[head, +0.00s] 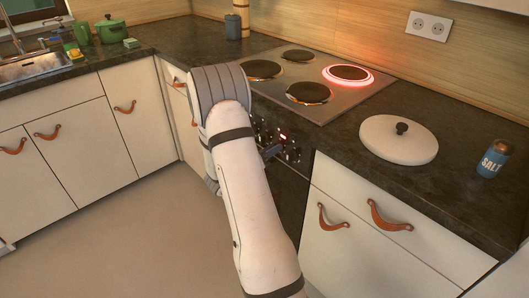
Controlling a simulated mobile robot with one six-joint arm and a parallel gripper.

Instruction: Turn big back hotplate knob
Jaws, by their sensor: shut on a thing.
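The stove (333,105) is set in the dark counter with several round hotplates. The big back hotplate (348,73), at the back right, glows with a bright red ring. The control panel (283,139) on the oven front carries several dark knobs and a small red lit display. My gripper (273,151) shows only as a dark tip at the panel beside my arm. It is shut on a knob there. My arm hides most of the gripper and part of the panel. I cannot tell the knob's turn angle.
A white round lid (399,140) with a dark handle and a blue salt shaker (495,158) stand on the counter at right. White drawers with leather pulls (389,216) are below. Green pots (110,30) and a sink (35,66) are at left. The floor is clear.

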